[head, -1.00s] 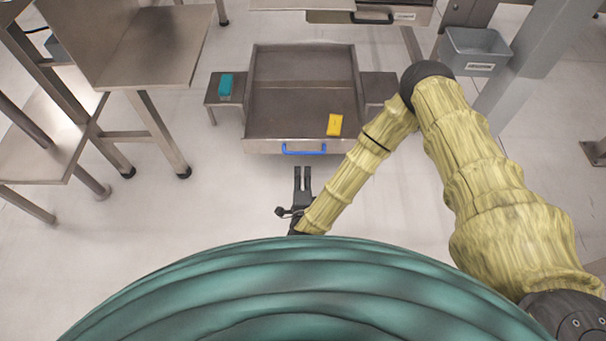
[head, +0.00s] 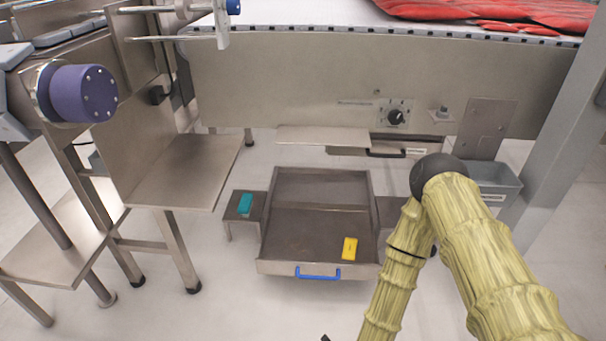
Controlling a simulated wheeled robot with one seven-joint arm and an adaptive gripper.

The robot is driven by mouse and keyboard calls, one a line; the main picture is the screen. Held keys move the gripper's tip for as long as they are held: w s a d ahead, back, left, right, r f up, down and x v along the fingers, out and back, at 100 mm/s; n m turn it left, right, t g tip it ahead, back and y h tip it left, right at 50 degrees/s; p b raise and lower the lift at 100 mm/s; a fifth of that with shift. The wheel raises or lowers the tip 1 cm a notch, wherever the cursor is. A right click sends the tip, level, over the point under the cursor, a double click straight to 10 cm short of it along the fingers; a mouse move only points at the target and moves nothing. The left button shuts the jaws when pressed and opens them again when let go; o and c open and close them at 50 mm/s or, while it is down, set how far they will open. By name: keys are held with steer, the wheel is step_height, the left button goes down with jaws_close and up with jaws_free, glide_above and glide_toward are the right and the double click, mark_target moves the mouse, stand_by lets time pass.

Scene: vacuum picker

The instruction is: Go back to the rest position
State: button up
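My arm, in its yellow-green sleeve, comes in from the lower right of the head view, bends at a dark elbow and runs down to the bottom edge. My gripper lies almost wholly below the picture; only a small dark bit shows at the bottom edge, so its fingers are hidden. It is on the near side of an open metal drawer (head: 303,225) with a blue handle (head: 317,273). A yellow block (head: 349,248) lies in the drawer's front right. A teal block (head: 245,204) rests on a small side shelf (head: 232,217) left of the drawer.
A machine panel (head: 300,85) with a black knob (head: 396,117) stands behind the drawer, red material (head: 480,12) on the belt above. A metal table (head: 185,172) is at left. A grey bin (head: 497,185) is partly behind my elbow. Floor before the drawer is clear.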

steer(key=s+d+r+n+g+h+p, duration=0.1)
steer(key=s+d+r+n+g, duration=0.25)
steer(key=s+d, duration=0.5)
steer(key=s+d+r+n+g+h, duration=0.2)
steer(key=s+d+n+g, duration=0.25)
steer(key=s+d, duration=0.4)
step_height(320, 180, up, 37)
steer(key=s+a+p, duration=0.1)
steer(key=p, duration=3.7)
steer(key=shift+a+r, duration=0.2)
steer(key=shift+a, duration=0.15)
